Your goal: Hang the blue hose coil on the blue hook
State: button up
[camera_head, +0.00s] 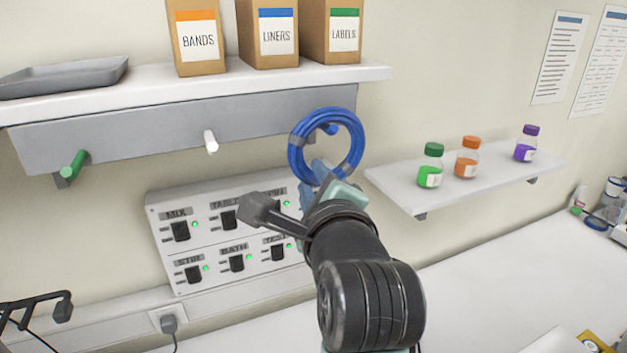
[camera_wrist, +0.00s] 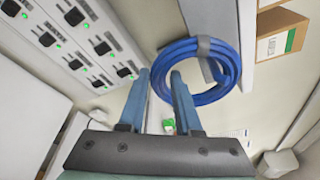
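The blue hose coil (camera_head: 294,163) is a ring of several turns with grey bands, upright in front of the grey rail. The blue hook (camera_head: 330,129) shows inside the ring's opening, just under its top; I cannot tell whether the coil's weight rests on it. My gripper (camera_head: 322,180) is at the bottom of the coil, with its blue-grey fingers partly hidden by my wrist.
A white hook (camera_head: 211,141) and a green hook (camera_head: 74,165) stick out of the grey rail (camera_head: 130,137). Boxes stand on the shelf above. A switch panel (camera_head: 165,250) is below left. A right shelf (camera_head: 400,192) holds lidded bottles.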

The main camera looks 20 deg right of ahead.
jog(key=o, duration=0.4)
jog(key=b+v, duration=0.7)
jog(key=v, duration=0.3)
jog(key=shift+s+f, duration=0.2)
jog(key=shift+s, duration=0.2)
jog(key=shift+s+a+b, duration=0.15)
jog(key=shift+b, duration=0.95)
jog(key=s+a+r+n+t+y+b, duration=0.1)
jog(key=a+r+n+t, duration=0.4)
jog(key=n, duration=0.8)
jog(key=s+a+r+n+t+y+b, duration=0.2)
jog(key=a+r+n+t, duration=0.4)
jog(key=a+n, duration=0.3)
jog(key=s+n, duration=0.1)
jog(key=n, duration=0.3)
jog(key=shift+n, duration=0.3)
